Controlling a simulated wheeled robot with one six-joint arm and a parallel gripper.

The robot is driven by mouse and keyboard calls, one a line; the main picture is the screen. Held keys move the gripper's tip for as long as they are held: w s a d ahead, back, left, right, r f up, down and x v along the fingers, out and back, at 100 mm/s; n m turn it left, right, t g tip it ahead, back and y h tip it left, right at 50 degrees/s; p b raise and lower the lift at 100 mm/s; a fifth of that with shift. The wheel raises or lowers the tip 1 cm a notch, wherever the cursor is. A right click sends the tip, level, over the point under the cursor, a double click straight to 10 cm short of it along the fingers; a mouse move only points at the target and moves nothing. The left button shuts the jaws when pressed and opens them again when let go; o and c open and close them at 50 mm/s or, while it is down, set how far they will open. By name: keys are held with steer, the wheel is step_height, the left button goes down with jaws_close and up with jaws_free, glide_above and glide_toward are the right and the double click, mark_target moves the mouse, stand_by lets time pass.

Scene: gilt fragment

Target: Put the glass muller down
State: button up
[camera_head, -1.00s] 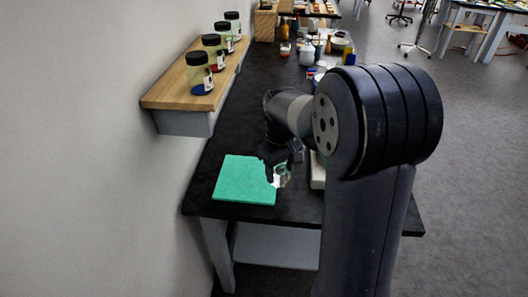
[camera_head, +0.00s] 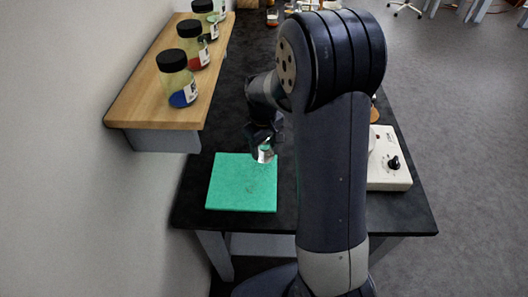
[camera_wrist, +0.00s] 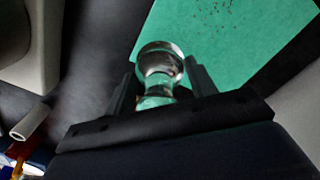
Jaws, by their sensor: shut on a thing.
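The glass muller (camera_head: 264,154) is clear glass with a rounded, wider end. My gripper (camera_head: 263,138) is shut on it and holds it by the upper right corner of the green mat (camera_head: 242,190). In the wrist view the muller (camera_wrist: 160,62) sits between the two dark fingers of my gripper (camera_wrist: 161,88), its wide end pointing away from my palm. The green mat (camera_wrist: 225,35) shows behind it there. I cannot tell whether the muller touches the mat.
A white device with a black knob (camera_head: 388,165) stands on the dark bench (camera_head: 300,215) to the right, partly behind my arm. A wooden shelf (camera_head: 150,105) with several jars of pigment is on the left wall. Most of the mat is bare.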

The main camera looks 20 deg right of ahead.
mark_target(264, 154)
steer(key=shift+f, duration=1.75)
steer(key=shift+f, duration=0.1)
steer(key=o, duration=1.2)
steer(key=shift+o, duration=0.2)
step_height(264, 154, up, 12)
steer(key=shift+s+a+r, duration=0.15)
